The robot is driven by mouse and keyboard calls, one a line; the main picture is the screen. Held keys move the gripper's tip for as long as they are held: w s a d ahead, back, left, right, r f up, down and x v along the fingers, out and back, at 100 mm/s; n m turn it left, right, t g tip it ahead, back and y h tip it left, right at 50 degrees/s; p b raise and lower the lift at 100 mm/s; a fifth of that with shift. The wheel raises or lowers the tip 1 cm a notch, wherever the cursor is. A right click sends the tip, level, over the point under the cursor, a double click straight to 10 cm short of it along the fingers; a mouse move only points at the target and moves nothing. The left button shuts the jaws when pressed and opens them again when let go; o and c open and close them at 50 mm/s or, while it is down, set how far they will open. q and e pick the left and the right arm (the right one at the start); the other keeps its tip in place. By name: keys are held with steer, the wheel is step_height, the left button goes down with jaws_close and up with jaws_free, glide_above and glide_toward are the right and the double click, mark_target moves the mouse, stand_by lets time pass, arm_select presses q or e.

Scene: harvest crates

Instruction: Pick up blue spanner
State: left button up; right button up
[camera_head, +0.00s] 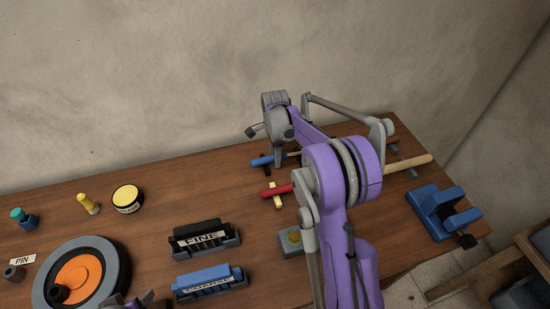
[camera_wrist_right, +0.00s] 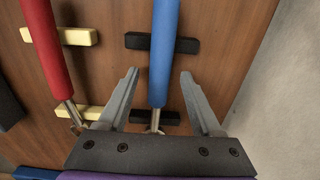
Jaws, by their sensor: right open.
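The blue spanner (camera_head: 262,161) lies on the far part of the bench, its handle partly hidden by my right gripper. In the right wrist view the blue spanner (camera_wrist_right: 165,45) rests across black supports (camera_wrist_right: 138,42). My right gripper (camera_wrist_right: 160,74) is open, with one finger on each side of the spanner near the lower end of its blue handle. Neither finger visibly touches it. In the head view my right gripper (camera_head: 278,162) is over the spanner. A small purple and dark part of my left arm shows at the bottom edge; its jaws cannot be made out.
A red spanner (camera_head: 277,190) lies beside it on yellow supports (camera_wrist_right: 75,36). A blue vise-like block (camera_head: 428,210) stands at the right. FINE (camera_head: 205,248) and COARSE (camera_head: 190,288) blocks and a round grey and orange wheel (camera_head: 112,250) stand left. A wall (camera_head: 150,80) rises behind.

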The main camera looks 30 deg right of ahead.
jaws_close()
stand_by(1.4)
